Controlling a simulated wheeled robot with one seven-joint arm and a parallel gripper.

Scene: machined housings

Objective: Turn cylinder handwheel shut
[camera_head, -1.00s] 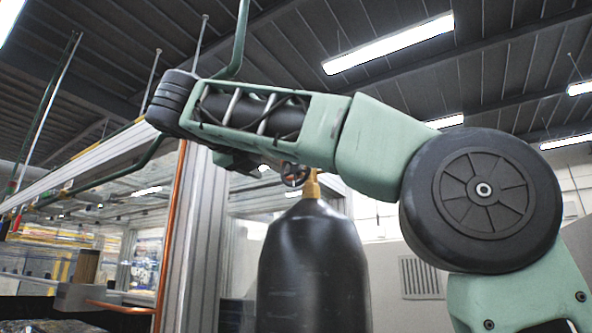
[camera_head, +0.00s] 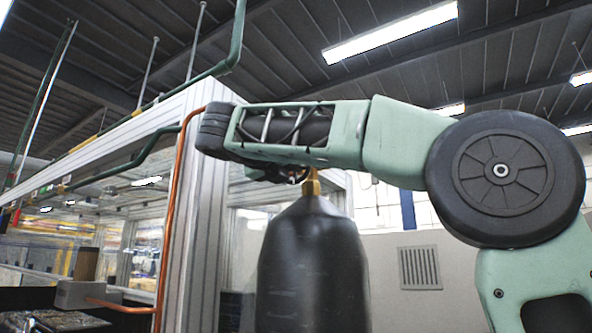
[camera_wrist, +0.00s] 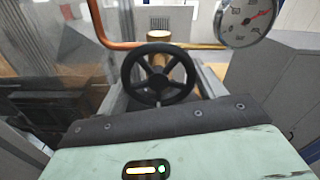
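The black cylinder (camera_head: 312,265) stands upright in the middle of the head view, with a brass valve (camera_head: 312,186) on its neck. The handwheel (camera_wrist: 158,75) is a dark spoked ring, facing me in the middle of the wrist view. In the head view it is mostly hidden behind my arm, left of the valve. My gripper (camera_head: 268,173) is beneath the end of my arm, close to the handwheel on its left. Its fingers do not show clearly in either view. I cannot tell whether it touches the wheel or how wide it is.
A round gauge (camera_wrist: 243,20) with a red needle is above and right of the handwheel in the wrist view. A copper pipe (camera_wrist: 100,28) runs behind the wheel. A metal frame post (camera_head: 200,230) with an orange pipe stands left of the cylinder.

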